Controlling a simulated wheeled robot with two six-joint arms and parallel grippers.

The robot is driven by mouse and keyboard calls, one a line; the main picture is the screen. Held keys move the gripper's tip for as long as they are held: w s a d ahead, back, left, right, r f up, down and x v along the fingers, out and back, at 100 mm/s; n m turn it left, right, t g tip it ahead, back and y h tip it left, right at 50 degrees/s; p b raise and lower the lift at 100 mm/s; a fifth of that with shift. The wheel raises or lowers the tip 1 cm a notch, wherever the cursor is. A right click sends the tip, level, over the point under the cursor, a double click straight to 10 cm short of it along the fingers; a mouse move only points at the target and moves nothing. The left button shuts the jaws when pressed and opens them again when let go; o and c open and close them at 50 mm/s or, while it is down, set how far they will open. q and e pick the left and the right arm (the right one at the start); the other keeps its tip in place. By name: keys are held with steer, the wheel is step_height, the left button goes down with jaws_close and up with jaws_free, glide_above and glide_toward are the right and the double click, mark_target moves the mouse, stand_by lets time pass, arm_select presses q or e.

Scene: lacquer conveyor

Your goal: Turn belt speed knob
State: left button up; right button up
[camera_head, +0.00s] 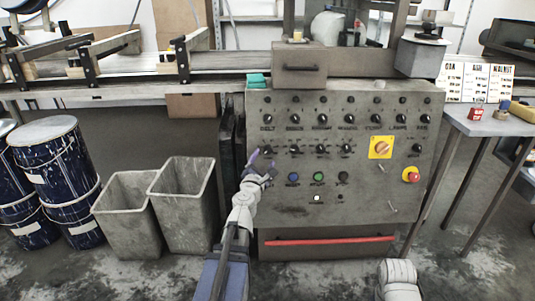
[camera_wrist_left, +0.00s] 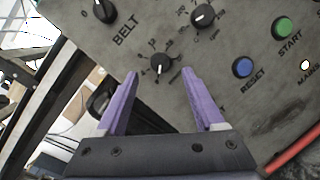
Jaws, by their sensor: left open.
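The grey control panel (camera_head: 345,185) carries rows of black knobs. In the left wrist view a small black knob with a numbered dial (camera_wrist_left: 160,64) lies beside the BELT label (camera_wrist_left: 124,34), and another black knob (camera_wrist_left: 104,11) is on the label's other side. In the head view the dial knob (camera_head: 267,149) is just above my left gripper (camera_head: 263,161). My left gripper is open, with its purple fingers (camera_wrist_left: 160,76) pointing at the panel on either side of the dial knob. Contact with the knob cannot be told. My right gripper is out of view.
Blue RESET (camera_wrist_left: 243,67) and green START (camera_wrist_left: 283,28) buttons are near my left gripper. A yellow-backed switch (camera_head: 381,147) and a red stop button (camera_head: 411,175) are further right. Grey bins (camera_head: 183,205) stand left, a table (camera_head: 487,122) right.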

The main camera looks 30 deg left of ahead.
mark_target(268, 151)
arm_select(q)
steer(key=x, duration=0.4)
steer(key=shift+w+a, duration=0.1)
steer(key=shift+w, duration=0.2)
jaws_close()
stand_by(0.3)
